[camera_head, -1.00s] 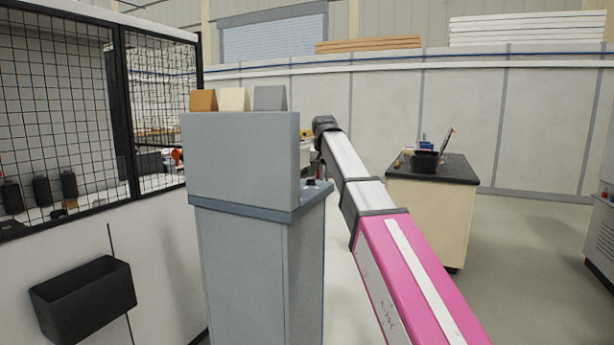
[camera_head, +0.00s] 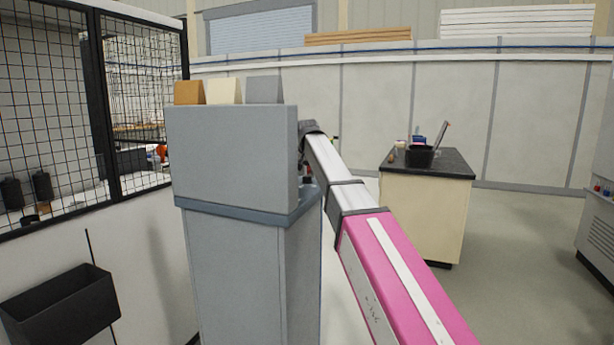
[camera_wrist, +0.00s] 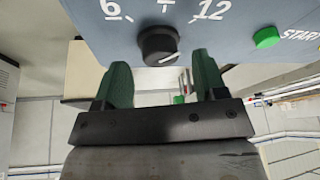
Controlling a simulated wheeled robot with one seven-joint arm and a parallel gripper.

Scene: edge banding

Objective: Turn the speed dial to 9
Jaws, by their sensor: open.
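In the wrist view the speed dial (camera_wrist: 158,45) is a black round knob on a blue-grey panel (camera_wrist: 225,40). The numerals 6 and 12 show to its left and right; a mark between them is cut off by the top edge. A short pale line shows on the knob's lower right; I cannot tell which number it indicates. My gripper (camera_wrist: 162,82) is open, its two green fingers below the knob, one on each side. The knob appears apart from both fingers. In the head view my gripper is hidden behind the grey console (camera_head: 232,155).
A green button (camera_wrist: 267,37) labelled START sits right of the dial. A dark-topped cabinet (camera_head: 425,205) with a black bin (camera_head: 419,157) stands to the right. A mesh fence (camera_head: 145,100) and a black wall bin (camera_head: 62,308) are left. Open floor (camera_head: 520,260) lies at right.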

